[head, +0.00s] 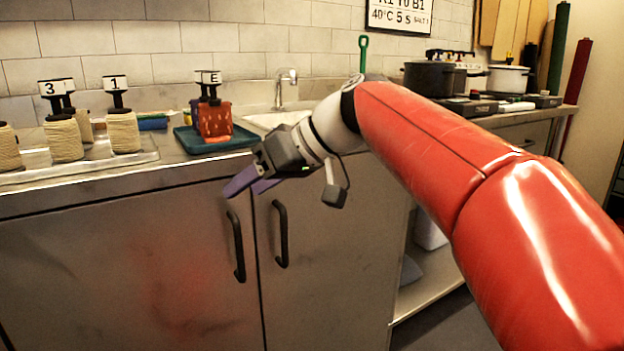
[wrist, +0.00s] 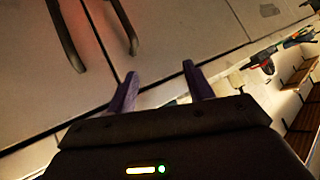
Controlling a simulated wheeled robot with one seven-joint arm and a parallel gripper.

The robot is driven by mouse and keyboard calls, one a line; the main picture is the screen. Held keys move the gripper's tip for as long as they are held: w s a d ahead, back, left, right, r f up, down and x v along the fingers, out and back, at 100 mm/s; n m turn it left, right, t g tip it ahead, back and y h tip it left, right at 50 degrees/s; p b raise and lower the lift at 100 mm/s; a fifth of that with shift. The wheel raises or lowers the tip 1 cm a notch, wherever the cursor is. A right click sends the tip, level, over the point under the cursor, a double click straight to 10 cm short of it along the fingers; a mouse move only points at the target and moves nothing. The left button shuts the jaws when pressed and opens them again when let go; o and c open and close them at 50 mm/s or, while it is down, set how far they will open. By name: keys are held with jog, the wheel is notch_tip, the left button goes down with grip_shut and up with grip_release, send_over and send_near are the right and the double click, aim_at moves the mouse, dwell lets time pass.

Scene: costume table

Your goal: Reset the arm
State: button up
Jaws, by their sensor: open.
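My gripper (head: 252,184) is at the end of my red arm, in front of the counter's front edge and near the cabinet doors. Its two purple fingers point to the left and down in the head view. In the wrist view the fingers of my gripper (wrist: 158,85) stand apart with nothing between them. The gripper is open and empty. The steel cabinet front (wrist: 195,35) with its dark handles lies beyond the fingers.
Twine spools (head: 63,140) stand on a metal tray (head: 100,160) at left. A sink (head: 275,119) with a faucet (head: 287,90) lies behind my wrist. Pots (head: 428,78) stand at back right.

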jog(key=s+d+f+m+t+h+p, duration=0.1)
jog(key=s+d+f+m+h+p, duration=0.1)
jog(key=s+d+f+m+h, duration=0.3)
jog(key=s+d+f+m+t+h+p, duration=0.1)
jog(key=s+d+f+m+h, duration=0.4)
jog(key=s+d+f, duration=0.9)
jog(key=d+f+p, duration=0.1)
jog(key=d, duration=0.4)
jog(key=shift+d+m+t, duration=0.15)
jog(key=shift+m+t, duration=0.25)
jog(key=shift+o, duration=0.5)
jog(key=shift+w+r, duration=0.1)
jog(key=shift+r, duration=0.05)
